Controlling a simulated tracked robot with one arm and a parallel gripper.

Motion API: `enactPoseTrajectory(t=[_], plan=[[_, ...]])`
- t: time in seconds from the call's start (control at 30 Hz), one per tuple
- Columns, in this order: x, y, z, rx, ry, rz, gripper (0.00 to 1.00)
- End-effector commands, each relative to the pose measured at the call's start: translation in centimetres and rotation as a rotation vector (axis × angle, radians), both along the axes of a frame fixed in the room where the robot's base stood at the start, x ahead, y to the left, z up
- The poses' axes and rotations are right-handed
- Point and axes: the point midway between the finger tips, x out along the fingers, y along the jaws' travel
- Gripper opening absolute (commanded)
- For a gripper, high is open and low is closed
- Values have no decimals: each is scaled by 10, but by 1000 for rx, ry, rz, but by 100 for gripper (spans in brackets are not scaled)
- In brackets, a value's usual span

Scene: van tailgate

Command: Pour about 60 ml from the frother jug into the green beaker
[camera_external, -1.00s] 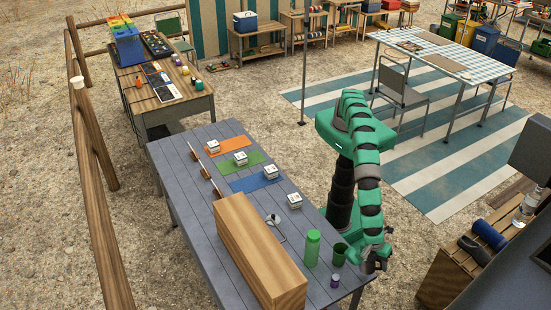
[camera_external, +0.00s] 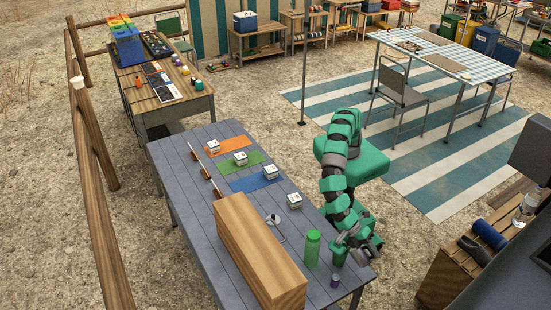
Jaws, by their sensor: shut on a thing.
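My gripper (camera_external: 366,253) is at the front right end of the grey table, just right of the green beaker and close to it. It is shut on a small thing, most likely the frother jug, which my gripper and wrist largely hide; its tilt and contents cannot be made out. The green beaker (camera_external: 339,258) stands on the table, its top partly covered by my arm. I cannot tell whether the held thing is over its rim or beside it. No liquid shows.
A green bottle (camera_external: 312,249) stands just left of the beaker, and a small purple jar (camera_external: 335,280) stands in front. A long wooden box (camera_external: 258,250) fills the table's near left part. A crate (camera_external: 455,272) stands to the right, off the table.

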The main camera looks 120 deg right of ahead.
Motion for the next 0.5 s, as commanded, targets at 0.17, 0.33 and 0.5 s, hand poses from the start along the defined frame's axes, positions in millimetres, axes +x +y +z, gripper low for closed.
enactPoseTrajectory(t=[0.17,0.33,0.5], plan=[[1,-1,1,23,10,-2,1],[1,-2,3,55,26,-1,1],[2,-5,6,92,44,-2,1]])
